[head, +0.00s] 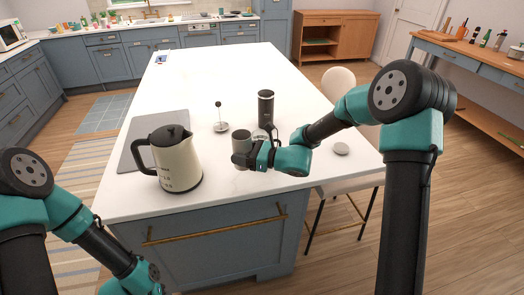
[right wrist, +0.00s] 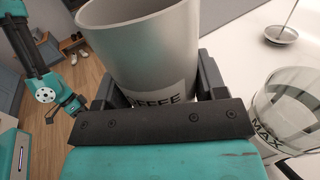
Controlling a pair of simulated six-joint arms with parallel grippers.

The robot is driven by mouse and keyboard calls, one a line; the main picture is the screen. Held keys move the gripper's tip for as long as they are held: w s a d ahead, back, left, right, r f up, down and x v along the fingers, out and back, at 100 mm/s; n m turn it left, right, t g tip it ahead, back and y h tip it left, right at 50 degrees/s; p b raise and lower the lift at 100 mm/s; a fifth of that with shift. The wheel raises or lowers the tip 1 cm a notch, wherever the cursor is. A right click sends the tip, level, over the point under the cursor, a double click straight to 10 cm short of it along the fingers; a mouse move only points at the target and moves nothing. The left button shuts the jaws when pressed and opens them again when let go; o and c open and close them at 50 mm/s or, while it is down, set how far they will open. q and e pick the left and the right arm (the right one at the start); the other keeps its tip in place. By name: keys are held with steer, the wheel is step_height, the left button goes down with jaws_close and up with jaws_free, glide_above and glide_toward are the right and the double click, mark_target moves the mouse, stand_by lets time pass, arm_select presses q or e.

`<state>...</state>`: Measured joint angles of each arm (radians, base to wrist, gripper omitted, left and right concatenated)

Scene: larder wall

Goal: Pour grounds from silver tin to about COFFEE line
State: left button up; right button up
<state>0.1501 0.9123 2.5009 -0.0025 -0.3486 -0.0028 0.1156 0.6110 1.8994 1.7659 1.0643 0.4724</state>
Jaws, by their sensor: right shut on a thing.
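My right gripper (right wrist: 160,95) is shut on the silver tin (right wrist: 140,45), which carries dark lettering partly hidden by the jaws. In the head view the tin (head: 241,146) looks grey, open at the top and roughly upright above the counter's front part. Its contents cannot be made out. A clear glass vessel (right wrist: 290,105) marked MAX stands to the right of the tin in the right wrist view, apart from it. In the head view that glass is mostly hidden behind my right gripper. My left gripper (right wrist: 68,106) is small in the right wrist view, away from the counter objects.
A cream kettle (head: 178,165) stands at the left by a grey mat (head: 125,155). A plunger (head: 220,125) stands behind the tin, and a black cylinder (head: 265,108) behind the gripper. A small grey disc (head: 340,149) lies at right. The white counter (head: 225,75) is clear farther back.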

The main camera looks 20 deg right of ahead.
stand_by(0.3)
steer(key=shift+f, duration=1.3)
